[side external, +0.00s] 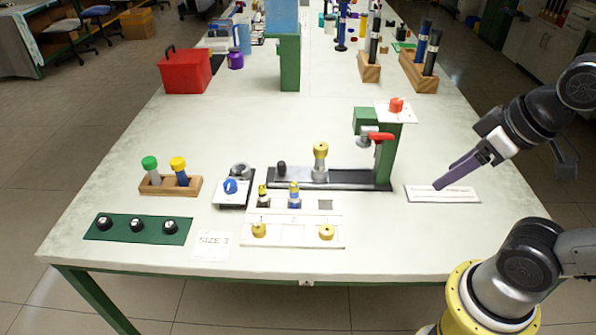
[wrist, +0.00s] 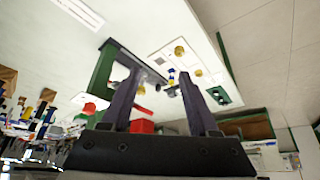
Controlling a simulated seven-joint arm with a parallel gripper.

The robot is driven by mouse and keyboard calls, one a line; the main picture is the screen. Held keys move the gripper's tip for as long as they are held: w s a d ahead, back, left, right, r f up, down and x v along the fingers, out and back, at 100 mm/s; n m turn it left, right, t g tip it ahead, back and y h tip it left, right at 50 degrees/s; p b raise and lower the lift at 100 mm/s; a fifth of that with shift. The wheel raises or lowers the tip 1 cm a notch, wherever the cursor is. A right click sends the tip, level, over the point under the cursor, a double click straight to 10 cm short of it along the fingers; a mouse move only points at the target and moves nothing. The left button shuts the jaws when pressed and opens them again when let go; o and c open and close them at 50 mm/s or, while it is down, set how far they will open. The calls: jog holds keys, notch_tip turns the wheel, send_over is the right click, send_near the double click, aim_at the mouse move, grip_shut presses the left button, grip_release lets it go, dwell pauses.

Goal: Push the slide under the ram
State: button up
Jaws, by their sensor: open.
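The green press (side external: 385,155) stands at the right end of a dark track (side external: 350,179), with a red handle (side external: 381,136) and a grey ram (side external: 367,133) facing the track. A brass-topped grey piece (side external: 320,163), seemingly on the slide, stands on the track left of the press, not under the ram. A black knob (side external: 281,168) is at the track's left end. My gripper (side external: 437,187) is open and empty, right of the press, low over a white printed plate (side external: 460,193); contact is unclear. In the wrist view, its fingers (wrist: 160,80) are spread apart, with the green press (wrist: 104,66) to their left.
A white board (side external: 295,233) with brass pieces lies in front of the track. A blue-knobbed device (side external: 231,190), a wooden holder (side external: 170,186) and a green knob panel (side external: 137,229) are left. A red box (side external: 186,72) and wooden blocks (side external: 418,72) are farther back.

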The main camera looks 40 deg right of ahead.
jog(key=w+r, duration=1.3)
jog(key=w, duration=0.2)
jog(key=n+g, duration=0.2)
jog(key=g, duration=0.3)
send_over(282, 163)
notch_tip(282, 163, down, 22)
notch_tip(282, 163, down, 14)
jog(key=shift+s+f, duration=0.1)
grip_shut()
